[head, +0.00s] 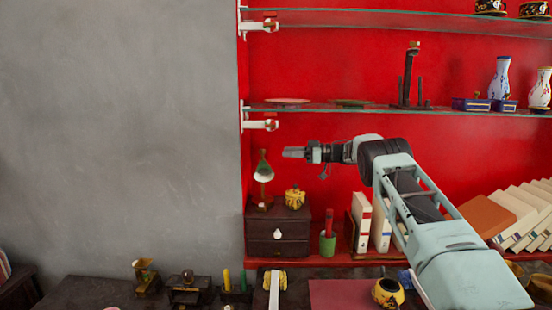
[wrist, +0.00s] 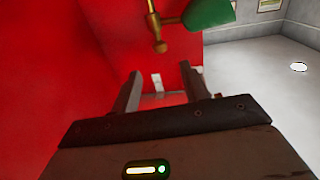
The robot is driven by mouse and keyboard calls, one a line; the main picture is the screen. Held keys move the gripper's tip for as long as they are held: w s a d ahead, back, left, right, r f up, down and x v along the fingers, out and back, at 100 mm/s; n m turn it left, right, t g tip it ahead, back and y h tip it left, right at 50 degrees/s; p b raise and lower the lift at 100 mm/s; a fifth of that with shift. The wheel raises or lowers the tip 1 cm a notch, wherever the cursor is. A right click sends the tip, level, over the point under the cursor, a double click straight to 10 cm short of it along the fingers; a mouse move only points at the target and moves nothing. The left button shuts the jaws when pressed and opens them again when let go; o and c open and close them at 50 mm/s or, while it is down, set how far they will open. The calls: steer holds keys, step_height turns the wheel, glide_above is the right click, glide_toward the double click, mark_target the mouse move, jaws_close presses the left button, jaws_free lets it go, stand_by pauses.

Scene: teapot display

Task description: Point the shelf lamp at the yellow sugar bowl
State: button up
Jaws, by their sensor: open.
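The shelf lamp (head: 263,171) stands at the left of a small dark drawer cabinet (head: 262,228). Its pale shade opening shows toward the head camera and looks tilted downward. The yellow sugar bowl (head: 295,199) sits on the same cabinet, right of the lamp. In the wrist view the lamp's green shade (wrist: 208,12) and brass joint (wrist: 159,46) show at the top, beyond the fingers. My gripper (head: 290,152) is open and empty, right of the lamp's top and above the bowl. Its two fingers show apart in the wrist view (wrist: 161,72). The bowl is not seen there.
A glass shelf (head: 330,107) with plates and vases runs above my arm. A green cup (head: 327,242) and books (head: 361,222) stand right of the cabinet. A dark table (head: 90,290) with small items and a yellow-and-black pot (head: 388,292) lies in front. A grey wall is at left.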

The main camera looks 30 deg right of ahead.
steer(key=b+v, duration=0.2)
steer(key=v, duration=0.7)
